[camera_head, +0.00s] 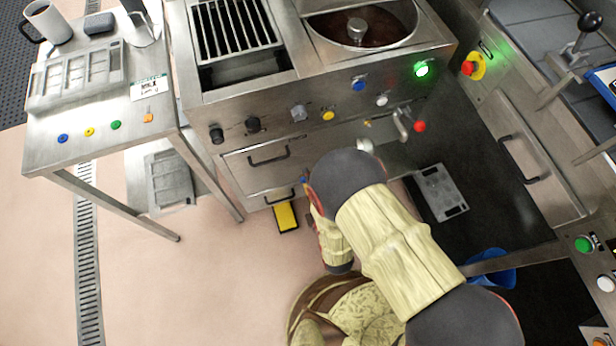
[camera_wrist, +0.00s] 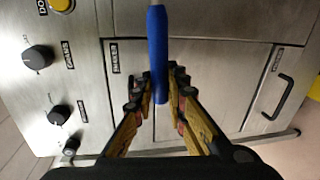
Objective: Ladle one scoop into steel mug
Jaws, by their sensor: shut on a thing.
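My gripper (camera_wrist: 162,88) is shut on a blue handle (camera_wrist: 157,45) in the wrist view. The handle's far end, and whether it carries a ladle bowl, cannot be seen. In the head view my arm hides the gripper, low in front of the steel machine. A steel mug (camera_head: 52,24) with a dark handle stands upright at the back left of the side table, well away from my gripper. A round tank (camera_head: 318,30) of dark brown liquid is set in the machine's top, with a metal knob or hub in its middle.
The side table (camera_head: 60,135) also bears a grey mould tray (camera_head: 75,75), a dark block (camera_head: 98,24) and a labelled card (camera_head: 150,87). A tap with a red knob (camera_head: 420,126) juts from the machine front. A barred grate (camera_head: 232,30) lies left of the tank.

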